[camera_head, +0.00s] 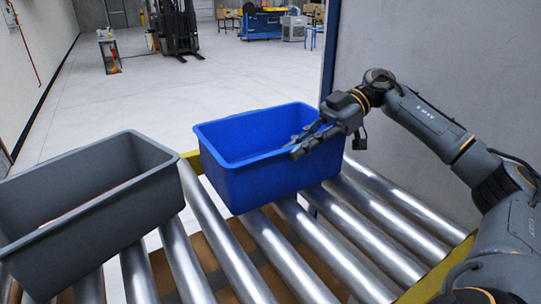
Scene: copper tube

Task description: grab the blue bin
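The blue bin (262,178) stands upright on the roller conveyor, near its far edge in the middle of the view. It looks empty where I can see inside. My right gripper (306,145) is at the bin's right rim, reaching in from the right. My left gripper is not in view.
A grey bin (95,232) stands on the conveyor's rollers (282,252) to the left, with a gap between it and the blue bin. A grey wall panel (440,60) rises behind my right arm. Open floor lies beyond the conveyor, with a forklift (175,28) far back.

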